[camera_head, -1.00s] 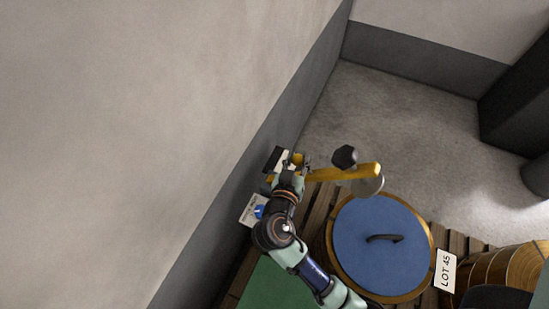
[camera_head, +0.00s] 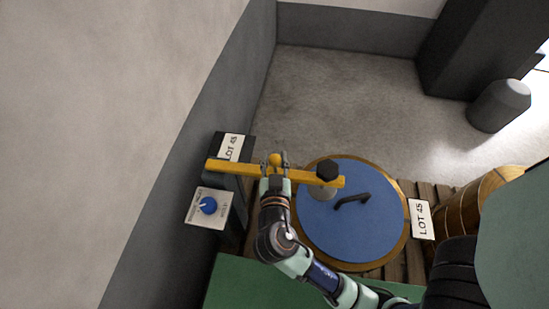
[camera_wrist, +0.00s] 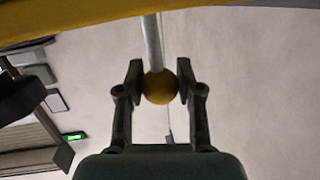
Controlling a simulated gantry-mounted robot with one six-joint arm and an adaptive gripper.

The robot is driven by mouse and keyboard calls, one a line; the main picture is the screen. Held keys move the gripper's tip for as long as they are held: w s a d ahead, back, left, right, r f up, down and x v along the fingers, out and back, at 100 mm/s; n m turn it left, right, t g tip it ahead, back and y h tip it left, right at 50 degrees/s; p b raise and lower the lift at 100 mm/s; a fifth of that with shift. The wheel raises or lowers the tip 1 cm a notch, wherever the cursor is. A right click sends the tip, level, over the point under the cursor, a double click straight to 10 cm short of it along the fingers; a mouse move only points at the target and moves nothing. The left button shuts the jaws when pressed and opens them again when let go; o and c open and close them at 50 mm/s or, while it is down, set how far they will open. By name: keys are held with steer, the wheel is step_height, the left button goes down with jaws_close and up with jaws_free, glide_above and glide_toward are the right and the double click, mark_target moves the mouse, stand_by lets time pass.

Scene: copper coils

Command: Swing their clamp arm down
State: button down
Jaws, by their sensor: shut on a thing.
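The clamp arm (camera_head: 232,169) is a yellow bar reaching right from a dark post by the wall. Near its free end are a black knob (camera_head: 327,169) and a grey round pad (camera_head: 321,191). The pad lies over the upper left part of the blue lid (camera_head: 350,225); I cannot tell whether it touches. My gripper (camera_head: 273,161) is shut on a yellow ball (camera_head: 275,160) beside the bar. In the wrist view the ball (camera_wrist: 160,88) sits between both fingers, on a grey rod (camera_wrist: 153,45) leading toward the yellow bar (camera_wrist: 110,18).
A white panel with a blue dial (camera_head: 208,205) is left of my arm. "LOT 45" cards show on the post (camera_head: 231,147) and right of the lid (camera_head: 420,219). A copper-coloured coil (camera_head: 465,212) stands at right. A wooden pallet (camera_head: 394,264) lies below.

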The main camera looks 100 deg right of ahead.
steer(key=shift+s+a+f, duration=0.1)
steer(key=shift+s+f, duration=0.1)
steer(key=shift+f, duration=0.35)
steer(key=c, duration=0.7)
jaws_free()
steer(key=shift+c, duration=0.2)
steer(key=v, duration=1.2)
